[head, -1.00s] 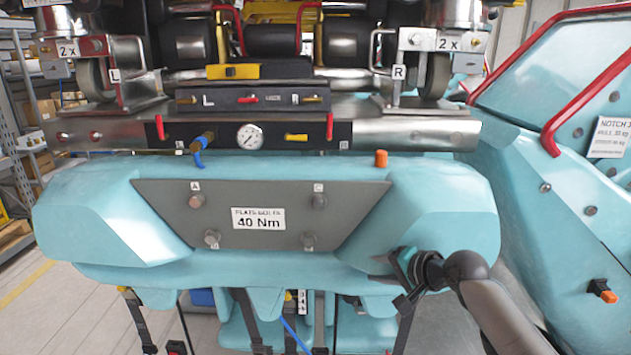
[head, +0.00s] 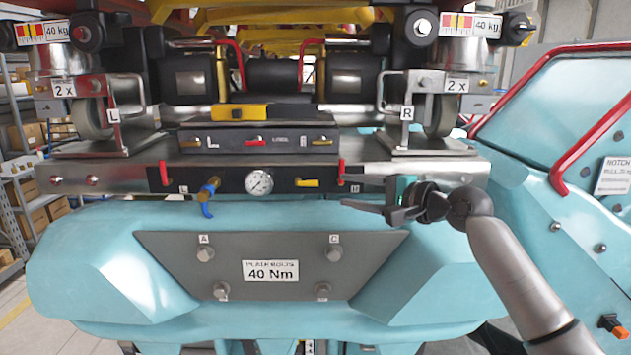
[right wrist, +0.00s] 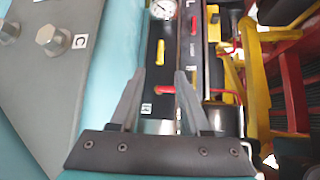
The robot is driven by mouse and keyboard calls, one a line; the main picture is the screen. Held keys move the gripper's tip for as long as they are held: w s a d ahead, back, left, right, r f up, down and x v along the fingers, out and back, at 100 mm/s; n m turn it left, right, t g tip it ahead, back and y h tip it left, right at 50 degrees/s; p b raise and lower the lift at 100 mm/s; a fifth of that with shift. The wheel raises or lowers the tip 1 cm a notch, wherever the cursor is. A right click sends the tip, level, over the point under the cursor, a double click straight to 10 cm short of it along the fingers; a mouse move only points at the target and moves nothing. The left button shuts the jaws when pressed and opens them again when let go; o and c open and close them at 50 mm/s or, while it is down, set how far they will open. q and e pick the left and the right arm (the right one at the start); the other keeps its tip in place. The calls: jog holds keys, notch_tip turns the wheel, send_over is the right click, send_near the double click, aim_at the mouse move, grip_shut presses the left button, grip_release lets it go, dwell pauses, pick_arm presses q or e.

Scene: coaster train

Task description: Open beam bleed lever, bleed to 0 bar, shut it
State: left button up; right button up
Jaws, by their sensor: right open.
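The steel beam (head: 110,176) carries a black panel with a round gauge (head: 259,182), a yellow lever (head: 307,183) lying level, and red levers at the left (head: 164,173) and right (head: 341,172), both upright. I cannot read which lever is labelled bleed, nor the gauge value. My right gripper (head: 355,192) is open and empty in front of the panel's right end. In the right wrist view its fingers (right wrist: 158,75) straddle the line of sight to the right red lever (right wrist: 165,89), with the yellow lever (right wrist: 160,52) and the gauge (right wrist: 162,9) beyond. No contact shows. My left gripper is out of view.
A brass valve with a blue handle (head: 207,193) is left of the gauge. An upper block (head: 230,140) carries more small levers. Below, the turquoise body (head: 90,270) has a grey plate with bolts (head: 270,290). Red rails (head: 590,145) stand at the right.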

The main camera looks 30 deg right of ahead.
aim_at(312, 184)
jog(key=p+x, duration=0.2)
jog(key=x, duration=0.6)
jog(key=shift+w, duration=0.15)
jog(key=shift+w+a+f, duration=0.15)
jog(key=shift+w+a, duration=0.05)
jog(key=shift+w, duration=0.5)
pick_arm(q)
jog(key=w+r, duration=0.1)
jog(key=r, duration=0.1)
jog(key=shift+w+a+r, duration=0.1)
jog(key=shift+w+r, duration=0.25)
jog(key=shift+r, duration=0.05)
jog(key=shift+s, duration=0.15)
pick_arm(e)
jog(key=shift+c, duration=0.3)
grip_shut()
